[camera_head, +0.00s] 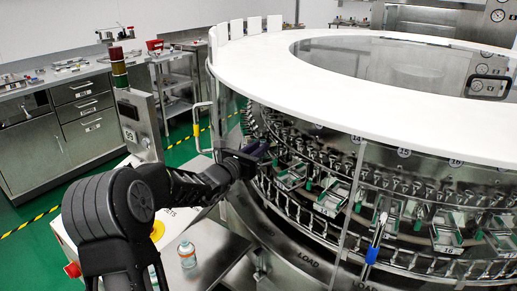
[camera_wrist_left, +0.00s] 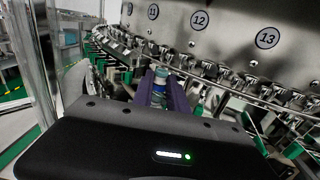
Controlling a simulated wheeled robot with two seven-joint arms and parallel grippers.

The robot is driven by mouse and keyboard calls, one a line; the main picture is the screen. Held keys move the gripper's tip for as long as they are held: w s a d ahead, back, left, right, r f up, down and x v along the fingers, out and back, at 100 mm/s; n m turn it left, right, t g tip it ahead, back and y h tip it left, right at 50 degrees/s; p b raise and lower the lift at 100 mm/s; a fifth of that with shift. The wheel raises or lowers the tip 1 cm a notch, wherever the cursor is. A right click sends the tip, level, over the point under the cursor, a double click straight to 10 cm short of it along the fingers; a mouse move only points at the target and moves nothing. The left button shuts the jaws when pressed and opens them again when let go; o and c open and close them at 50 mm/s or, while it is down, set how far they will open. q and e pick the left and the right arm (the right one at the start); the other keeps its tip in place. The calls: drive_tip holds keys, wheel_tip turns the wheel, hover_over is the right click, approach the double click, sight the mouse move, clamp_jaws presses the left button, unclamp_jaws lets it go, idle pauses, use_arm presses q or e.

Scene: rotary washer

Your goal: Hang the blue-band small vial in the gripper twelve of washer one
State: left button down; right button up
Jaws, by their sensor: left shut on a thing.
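The round washer (camera_head: 350,130), with a white top ring, fills the right of the head view. My left gripper (camera_head: 258,150) reaches its left side, at the row of metal holders. In the left wrist view my left gripper's purple fingers (camera_wrist_left: 164,92) are shut on a small vial (camera_wrist_left: 160,84). Its upper part shows bluish between the fingers; its lower part is hidden. The number 12 plate (camera_wrist_left: 200,21) is on the washer wall beyond and slightly right of the vial. The holder below plate 12 is partly hidden by the fingers. My right gripper is not in view.
Green-marked metal holders (camera_head: 333,197) line the washer. A clear panel edge (camera_head: 350,205) and a blue-gripped handle (camera_head: 372,254) stand in front. Steel cabinets (camera_head: 75,120) are at left.

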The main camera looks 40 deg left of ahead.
use_arm(q)
drive_tip(key=shift+f, duration=0.35)
drive_tip(key=c, duration=1.3)
unclamp_jaws()
drive_tip(key=shift+r, duration=0.15)
drive_tip(key=shift+s+r+p, duration=0.1)
drive_tip(key=shift+r+p, duration=0.35)
drive_tip(key=s, duration=0.8)
drive_tip(key=s+b, duration=0.1)
drive_tip(key=s, duration=0.2)
drive_tip(key=shift+s+d+f, duration=0.15)
drive_tip(key=shift+s+d, duration=0.2)
drive_tip(key=shift+s, duration=0.05)
